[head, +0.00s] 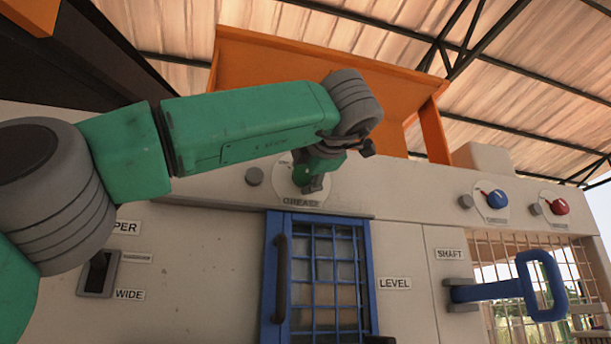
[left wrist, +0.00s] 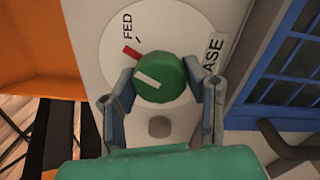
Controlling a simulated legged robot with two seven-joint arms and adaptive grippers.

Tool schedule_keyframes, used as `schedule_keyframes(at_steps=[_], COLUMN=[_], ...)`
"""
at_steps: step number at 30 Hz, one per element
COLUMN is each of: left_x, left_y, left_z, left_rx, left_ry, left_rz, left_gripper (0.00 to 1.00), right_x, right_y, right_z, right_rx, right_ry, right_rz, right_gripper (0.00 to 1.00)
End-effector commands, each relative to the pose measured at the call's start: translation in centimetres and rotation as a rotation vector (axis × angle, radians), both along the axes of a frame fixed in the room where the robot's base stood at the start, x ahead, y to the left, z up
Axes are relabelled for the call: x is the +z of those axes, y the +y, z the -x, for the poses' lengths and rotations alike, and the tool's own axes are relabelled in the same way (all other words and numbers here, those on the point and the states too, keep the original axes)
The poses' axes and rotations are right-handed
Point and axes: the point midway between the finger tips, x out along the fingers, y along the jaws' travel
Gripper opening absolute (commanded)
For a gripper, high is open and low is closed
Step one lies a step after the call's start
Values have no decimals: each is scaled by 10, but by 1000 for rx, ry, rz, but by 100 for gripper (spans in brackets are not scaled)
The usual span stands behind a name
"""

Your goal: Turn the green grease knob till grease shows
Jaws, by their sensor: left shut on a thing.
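The green grease knob (left wrist: 163,76) sits on a round white dial plate in the left wrist view. It has a white stripe on its face, and a red mark (left wrist: 131,52) lies on the plate beside its edge, near the word FED. My left gripper (left wrist: 160,84) has a finger on each side of the knob and is shut on it. In the head view my left gripper (head: 312,184) is at the dial above the GREASE label (head: 301,202), hiding most of the knob. A grey stub (left wrist: 158,127) stands beside the dial; no grease shows on it. My right gripper is not in view.
Below the dial is a blue-framed barred door (head: 325,280) with a dark handle. To the right are a blue knob (head: 498,199), a red knob (head: 560,207) and a blue SHAFT handle (head: 540,287). A switch (head: 97,274) is at lower left.

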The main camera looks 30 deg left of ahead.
Motion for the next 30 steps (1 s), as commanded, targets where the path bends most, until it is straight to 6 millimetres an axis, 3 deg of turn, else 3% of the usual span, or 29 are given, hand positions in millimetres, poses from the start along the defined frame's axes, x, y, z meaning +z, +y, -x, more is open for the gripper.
schedule_keyframes(at_steps=[15,30], left_x=[-6,-7], left_y=[-2,-2], left_z=[-3,-4], left_rx=[-2,-2], left_ry=[272,323], left_rz=[-219,-262], left_gripper=[11,11], right_x=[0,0], right_y=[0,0], right_z=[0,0], right_rx=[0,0], right_ry=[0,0], right_rz=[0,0], right_gripper=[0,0])
